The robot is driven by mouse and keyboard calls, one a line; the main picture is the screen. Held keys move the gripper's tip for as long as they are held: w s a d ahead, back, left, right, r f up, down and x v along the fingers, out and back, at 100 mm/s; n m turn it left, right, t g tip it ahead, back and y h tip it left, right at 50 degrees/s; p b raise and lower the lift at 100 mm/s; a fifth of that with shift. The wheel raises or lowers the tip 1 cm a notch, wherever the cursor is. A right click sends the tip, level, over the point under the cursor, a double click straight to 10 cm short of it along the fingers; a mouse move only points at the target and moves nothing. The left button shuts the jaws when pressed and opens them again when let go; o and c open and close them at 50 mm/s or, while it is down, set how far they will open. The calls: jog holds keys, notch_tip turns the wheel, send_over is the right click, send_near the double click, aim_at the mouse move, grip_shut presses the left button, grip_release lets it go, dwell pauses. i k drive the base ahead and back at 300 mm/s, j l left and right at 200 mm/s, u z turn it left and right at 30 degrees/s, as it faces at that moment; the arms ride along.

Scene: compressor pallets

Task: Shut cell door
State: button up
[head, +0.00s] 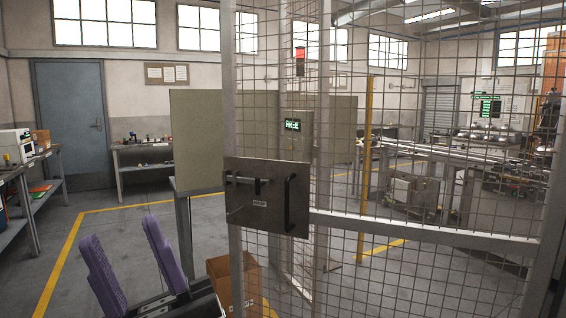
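The cell door (425,228) is a grey-framed wire mesh panel filling the middle and right of the head view. Its left upright carries a grey metal plate (245,207) with a sliding bolt (247,181) and a black bar handle (290,203). The door's right side is nearer to me than its left side. I cannot tell from this view how far the door stands from its frame. My gripper (122,228) is at the lower left, with two purple pads spread apart and nothing between them. It is left of and below the plate, apart from the door.
A cardboard box (236,284) stands below the plate. Beige panels (197,140) stand behind the door's left edge. A bench (18,185) is at the far left. Floor with a yellow line (62,262) is open at left. Beyond the mesh are a lit display (293,125) and work tables.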

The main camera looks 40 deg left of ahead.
aim_at(282, 207)
jog(key=u, duration=0.6)
jog(key=i+u, duration=0.4)
jog(key=i, duration=0.55)
